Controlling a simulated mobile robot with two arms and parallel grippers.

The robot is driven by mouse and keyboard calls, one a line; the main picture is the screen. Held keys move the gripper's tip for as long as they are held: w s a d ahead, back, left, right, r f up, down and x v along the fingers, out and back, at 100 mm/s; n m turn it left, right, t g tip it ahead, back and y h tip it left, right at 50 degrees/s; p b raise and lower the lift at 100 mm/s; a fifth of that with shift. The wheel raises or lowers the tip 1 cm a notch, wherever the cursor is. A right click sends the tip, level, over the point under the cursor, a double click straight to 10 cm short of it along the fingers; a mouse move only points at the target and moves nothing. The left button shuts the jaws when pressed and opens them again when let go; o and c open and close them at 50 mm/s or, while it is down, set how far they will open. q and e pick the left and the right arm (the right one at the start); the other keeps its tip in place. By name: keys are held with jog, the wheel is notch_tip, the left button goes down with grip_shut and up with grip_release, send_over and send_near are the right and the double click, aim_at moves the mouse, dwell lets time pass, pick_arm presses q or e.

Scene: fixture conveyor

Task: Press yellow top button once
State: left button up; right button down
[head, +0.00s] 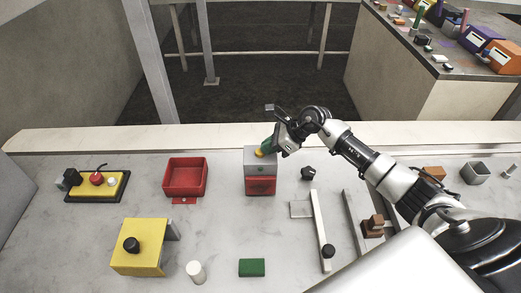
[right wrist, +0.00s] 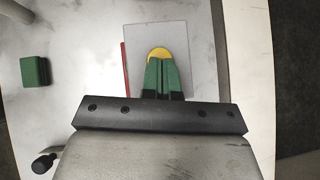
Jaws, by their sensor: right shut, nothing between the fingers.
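The yellow button (head: 260,153) is on the top of a grey box with a red front (head: 261,185), near the back of the table in the head view. In the right wrist view the yellow button (right wrist: 157,52) shows as a round disc on the grey box top (right wrist: 200,55), partly hidden behind my fingertips. My right gripper (head: 267,147) is shut and empty, with green fingers. Its fingertips (right wrist: 163,62) overlap the button's near edge; I cannot tell whether they touch it. My left gripper is not in view.
A red tray (head: 171,180) stands left of the box. A yellow block with a black knob (head: 145,262), a white cylinder (head: 196,271) and a green block (head: 252,267) lie in front. A black knob (head: 308,172) sits to the right.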

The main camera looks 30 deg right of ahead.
jog(key=shift+r, duration=0.1)
jog(key=shift+r+p, duration=1.85)
jog(key=shift+r, duration=1.05)
